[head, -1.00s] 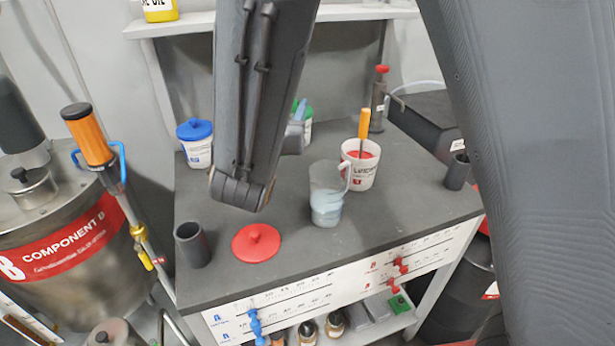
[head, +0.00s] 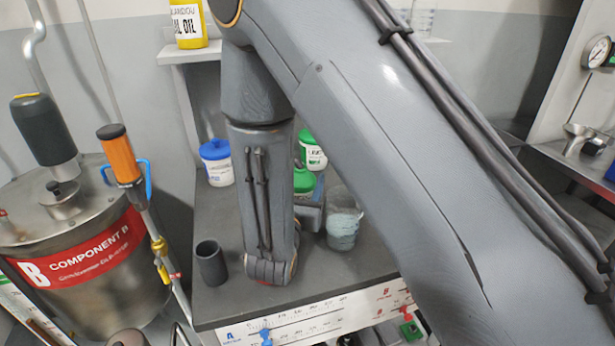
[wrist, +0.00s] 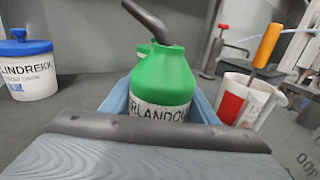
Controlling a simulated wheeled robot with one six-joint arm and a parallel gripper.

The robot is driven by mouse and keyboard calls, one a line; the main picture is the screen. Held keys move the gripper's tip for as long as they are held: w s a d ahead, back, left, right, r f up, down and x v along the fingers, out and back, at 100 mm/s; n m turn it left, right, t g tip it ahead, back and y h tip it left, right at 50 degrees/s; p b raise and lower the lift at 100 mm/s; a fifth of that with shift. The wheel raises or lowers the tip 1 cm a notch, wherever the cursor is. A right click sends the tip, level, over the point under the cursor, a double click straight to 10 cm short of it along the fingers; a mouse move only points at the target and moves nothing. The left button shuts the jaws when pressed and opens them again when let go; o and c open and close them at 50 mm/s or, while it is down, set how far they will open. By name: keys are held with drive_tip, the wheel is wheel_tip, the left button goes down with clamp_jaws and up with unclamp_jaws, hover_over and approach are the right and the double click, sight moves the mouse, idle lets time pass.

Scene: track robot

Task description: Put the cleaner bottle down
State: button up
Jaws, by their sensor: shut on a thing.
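The cleaner bottle is green with a white label and a dark bent spout. In the wrist view the bottle (wrist: 160,80) stands between the two blue fingers of my gripper (wrist: 160,108), which is shut on it. In the head view a green part of the bottle (head: 304,181) shows beside my wrist, over the grey bench top (head: 225,297). My gripper (head: 311,214) is mostly hidden there by my own arm. The bottle's base is hidden, so I cannot tell whether it touches the bench.
A blue-lidded tub (head: 216,162) and a green-lidded tub (head: 312,153) stand at the back. A clear jug (head: 343,222) is right of my gripper. A grey cup (head: 211,263) stands front left. A white pot (wrist: 236,98) holds an orange-handled tool (wrist: 268,45).

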drive_tip(key=p+x, duration=0.1)
drive_tip(key=x, duration=0.2)
drive_tip(key=shift+w+d+r, duration=0.1)
drive_tip(key=shift+d+r, duration=0.05)
drive_tip(key=shift+w+f+p, duration=0.1)
drive_tip(key=shift+f+p, duration=0.25)
drive_tip(key=shift+f, duration=0.35)
drive_tip(key=shift+f, duration=0.15)
drive_tip(key=o, duration=1.4)
